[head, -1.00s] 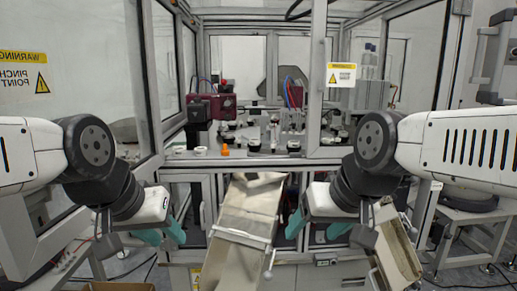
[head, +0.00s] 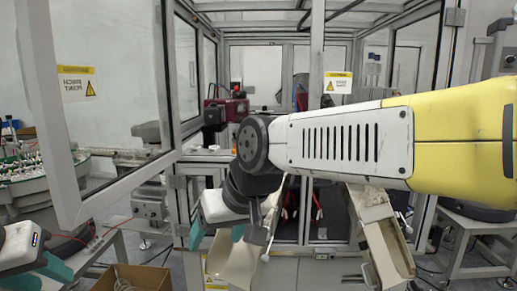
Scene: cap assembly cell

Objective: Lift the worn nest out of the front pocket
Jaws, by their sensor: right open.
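I cannot pick out the worn nest or the front pocket; my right arm covers most of the cell's worktop. My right gripper (head: 217,235) hangs in front of the cell, over the left metal chute (head: 232,264). Its teal fingers are apart with nothing seen between them. My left gripper (head: 45,272) is low at the left edge, partly cut off by the frame, and the gap between its teal fingers cannot be judged.
A cardboard box (head: 160,279) stands at the bottom, left of the left chute. A second chute (head: 388,245) slopes down at right. An open clear door (head: 100,95) stands at left, by a round table of small parts (head: 25,187). A dark red unit (head: 235,107) sits inside the cell.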

